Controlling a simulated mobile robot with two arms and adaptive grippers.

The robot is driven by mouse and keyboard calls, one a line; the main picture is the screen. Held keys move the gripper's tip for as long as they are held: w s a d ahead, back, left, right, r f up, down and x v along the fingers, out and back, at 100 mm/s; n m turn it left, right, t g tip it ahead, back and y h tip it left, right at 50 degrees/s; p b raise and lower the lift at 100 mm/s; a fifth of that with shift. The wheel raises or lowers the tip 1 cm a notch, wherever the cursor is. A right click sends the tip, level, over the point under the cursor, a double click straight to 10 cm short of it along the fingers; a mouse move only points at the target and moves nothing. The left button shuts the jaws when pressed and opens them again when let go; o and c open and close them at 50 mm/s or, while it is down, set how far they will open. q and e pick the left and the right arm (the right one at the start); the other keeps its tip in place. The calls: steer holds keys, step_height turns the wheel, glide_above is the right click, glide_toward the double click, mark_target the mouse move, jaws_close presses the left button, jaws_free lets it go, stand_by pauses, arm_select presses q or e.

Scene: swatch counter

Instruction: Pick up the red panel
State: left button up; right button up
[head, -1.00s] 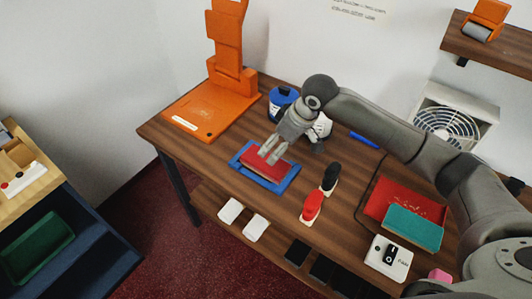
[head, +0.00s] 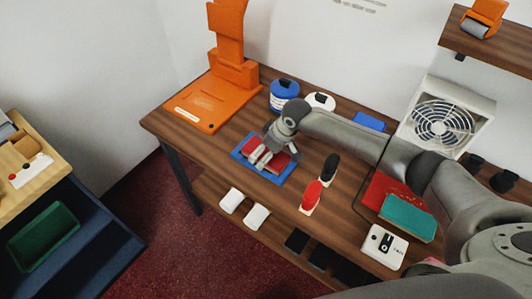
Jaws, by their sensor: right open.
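The red panel (head: 281,160) lies in a blue tray (head: 275,181) on the wooden table, partly hidden by my right gripper. My right gripper (head: 260,160) is open, pointing down over the panel with its fingers at the panel's left part. I cannot tell whether the fingers touch it. Another red, speckled flat piece (head: 380,190) lies at the right, partly under a teal panel (head: 408,217). My left gripper is not in view.
An orange stand (head: 205,105) is at the back left. A blue jar (head: 283,95) and a white-lidded jar (head: 320,102) stand behind the tray. A white switch box (head: 384,246) is near the front edge.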

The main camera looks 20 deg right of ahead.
steer(key=c, duration=1.1)
steer(key=shift+c, duration=0.4)
steer(key=shift+r, duration=0.15)
